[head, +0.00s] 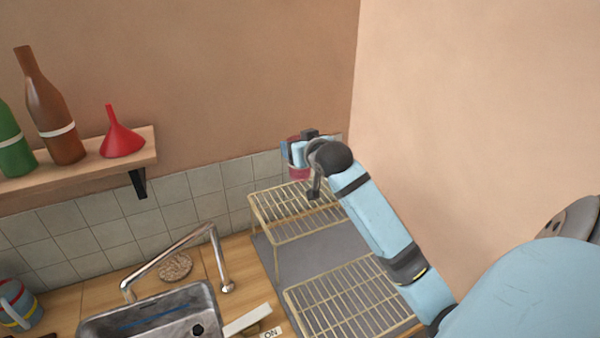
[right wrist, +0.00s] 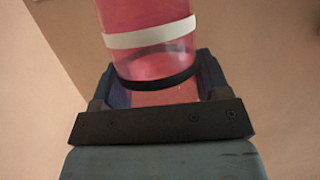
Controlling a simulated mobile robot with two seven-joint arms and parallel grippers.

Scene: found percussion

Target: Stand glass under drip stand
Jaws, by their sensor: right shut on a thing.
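My right gripper (head: 300,154) is at the back of the counter, above the far part of a raised wire rack (head: 292,212). It is shut on a pinkish-red see-through glass (right wrist: 150,68) with a white band and a black band. In the head view only a small red part of the glass (head: 299,174) shows below the gripper; my arm hides the rest. The raised rack stands on thin legs; I cannot tell for sure whether it is the drip stand. My left gripper is out of view.
A lower wire rack (head: 340,298) lies on a grey mat (head: 320,256) in front. A sink (head: 155,312) with a bent tap (head: 170,258) is at left. A shelf (head: 85,172) holds two bottles and a red funnel (head: 121,138). A striped mug (head: 17,306) stands far left.

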